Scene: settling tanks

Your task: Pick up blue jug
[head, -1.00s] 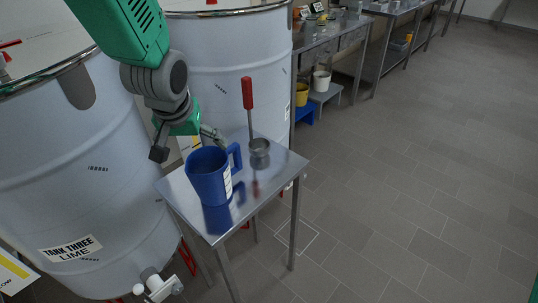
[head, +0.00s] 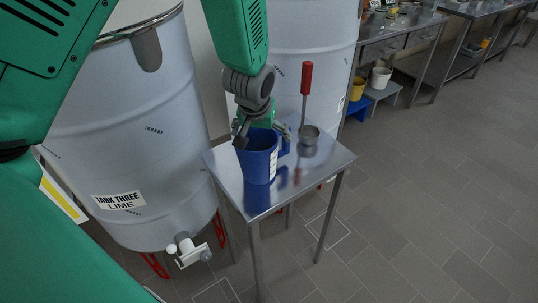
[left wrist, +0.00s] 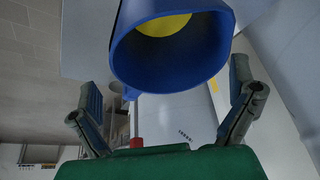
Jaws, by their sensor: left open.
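The blue jug (head: 258,160) stands upright on a small steel table, its handle to the right. In the left wrist view the jug's open mouth (left wrist: 172,78) fills the upper middle, with a yellow patch inside. My left gripper (head: 262,134) is open at the jug's rim in the head view, partly hiding it. In the left wrist view its two fingers (left wrist: 167,108) are spread wide, with the rim ahead of and between them. I cannot tell whether they touch the jug. My right gripper is not in view.
A metal ladle with a red handle (head: 306,80) stands beside the jug on the steel table (head: 325,160). Large white tanks (head: 140,130) stand behind and left, one labelled tank three lime. Workbenches (head: 400,35) line the back. The floor at right is clear.

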